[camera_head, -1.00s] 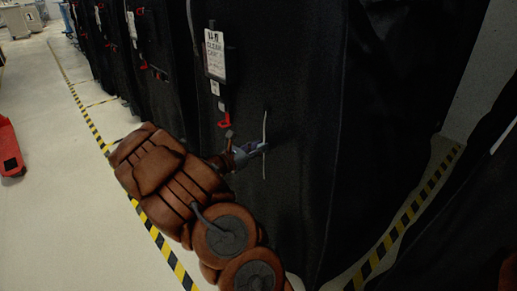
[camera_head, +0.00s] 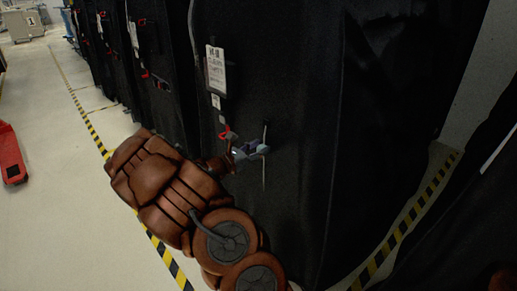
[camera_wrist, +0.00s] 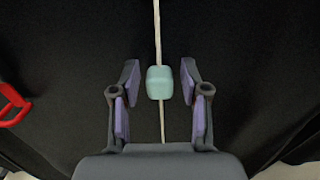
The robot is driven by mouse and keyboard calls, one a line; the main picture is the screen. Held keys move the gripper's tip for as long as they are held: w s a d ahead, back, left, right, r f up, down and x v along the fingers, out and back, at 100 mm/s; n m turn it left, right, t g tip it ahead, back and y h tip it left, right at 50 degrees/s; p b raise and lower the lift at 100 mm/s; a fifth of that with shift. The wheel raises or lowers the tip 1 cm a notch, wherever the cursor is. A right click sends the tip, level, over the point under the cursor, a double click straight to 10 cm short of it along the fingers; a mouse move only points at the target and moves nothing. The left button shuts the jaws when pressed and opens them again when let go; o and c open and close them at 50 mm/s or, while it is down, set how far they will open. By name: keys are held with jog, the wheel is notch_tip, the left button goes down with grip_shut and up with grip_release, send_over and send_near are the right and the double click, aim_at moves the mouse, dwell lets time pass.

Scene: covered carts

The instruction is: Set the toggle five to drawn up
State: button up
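The toggle (camera_wrist: 160,83) is a small pale teal block on a thin pale cord (camera_wrist: 157,30) that hangs down a black cart cover (camera_head: 300,150). In the wrist view it sits between the tips of my gripper (camera_wrist: 160,88), with a gap on each side. The fingers are spread and not touching it. In the head view my gripper (camera_head: 252,150) is at the cord (camera_head: 264,180) on the cover's front, and the toggle is hard to make out there. No number shows on the toggle.
A white tag (camera_head: 216,70) hangs on the cover above my gripper. A red clip (camera_head: 227,135) is just left of the gripper; a red part (camera_wrist: 12,103) also shows in the wrist view. More covered carts (camera_head: 110,50) stand behind. Yellow-black tape (camera_head: 95,130) marks the floor.

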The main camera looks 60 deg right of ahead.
jog(key=shift+o, duration=0.3)
jog(key=shift+w+a, duration=0.2)
jog(key=shift+a, duration=0.25)
jog(key=v, duration=1.1)
jog(key=shift+s, duration=0.1)
jog(key=s+a+r+m+g+y+p, duration=0.1)
jog(key=s+a+r+m+y+p, duration=0.35)
jog(key=s+r+p, duration=0.2)
jog(key=s+a+r+m+g+y+p, duration=0.1)
jog(key=s+a+r+m+y+p, duration=0.2)
jog(key=s+a+r+m+p, duration=0.4)
jog(key=s+a+r+m+t+y+p, duration=0.1)
jog(key=s+a+r+y+p, duration=0.2)
jog(key=a, duration=0.5)
jog(key=s+a+r+m+t+y+p, duration=0.1)
jog(key=s+a+r+t+y+p, duration=0.1)
jog(key=a+r+p, duration=0.4)
jog(key=s+a+r+m+t+y+p, duration=0.1)
jog(key=s+a+r+y+p, duration=0.3)
jog(key=a, duration=0.7)
jog(key=shift+a+r+t+y, duration=0.3)
jog(key=shift+t+y, duration=0.15)
jog(key=shift+t, duration=0.15)
